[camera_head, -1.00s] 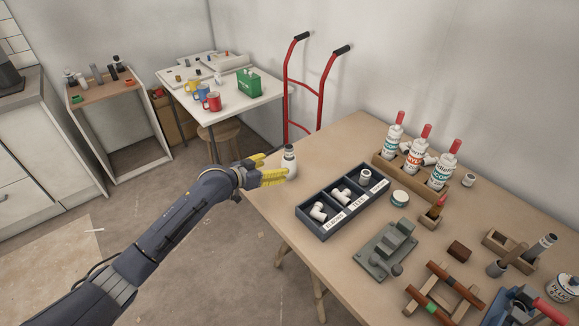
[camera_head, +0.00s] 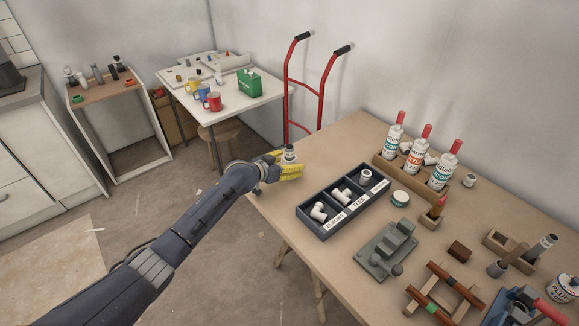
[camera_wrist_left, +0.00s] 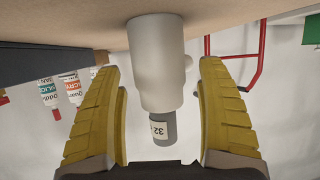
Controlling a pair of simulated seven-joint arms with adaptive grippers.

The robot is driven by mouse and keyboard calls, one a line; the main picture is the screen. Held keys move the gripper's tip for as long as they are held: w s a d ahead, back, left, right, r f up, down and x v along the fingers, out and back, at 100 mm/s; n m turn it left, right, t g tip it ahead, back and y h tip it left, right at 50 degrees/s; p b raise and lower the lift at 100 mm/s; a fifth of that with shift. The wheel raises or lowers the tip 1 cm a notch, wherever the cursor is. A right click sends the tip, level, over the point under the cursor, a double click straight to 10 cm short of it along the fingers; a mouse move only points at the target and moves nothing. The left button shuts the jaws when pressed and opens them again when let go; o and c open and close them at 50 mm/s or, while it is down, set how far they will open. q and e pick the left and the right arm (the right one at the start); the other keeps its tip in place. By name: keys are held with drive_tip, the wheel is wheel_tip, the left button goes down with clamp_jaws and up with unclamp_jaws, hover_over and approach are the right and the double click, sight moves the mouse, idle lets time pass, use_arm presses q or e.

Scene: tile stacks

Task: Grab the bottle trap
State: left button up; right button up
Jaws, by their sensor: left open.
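The bottle trap (camera_wrist_left: 157,62) is a white cylinder with a grey neck marked 32, and it stands upright on the wooden table's left end. In the head view the bottle trap (camera_head: 289,153) shows mostly by its top, with its body partly hidden by the yellow fingers. My left gripper (camera_head: 289,166) is open around it. In the wrist view the yellow fingers of my left gripper (camera_wrist_left: 161,115) lie on either side of the trap, with a visible gap on each side. My right gripper is not in view.
A dark divided tray (camera_head: 325,236) with white pipe fittings stands close to the right of the gripper. A grey metal tool (camera_head: 384,252) and a wooden rack (camera_head: 408,176) of sealant bottles are farther right. A red hand truck (camera_head: 322,95) stands behind the table.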

use_arm(q)
drive_tip(key=shift+w+d+f, duration=0.1)
drive_tip(key=shift+w+d, duration=0.1)
drive_tip(key=shift+w, duration=0.05)
drive_tip(key=c, duration=1.4)
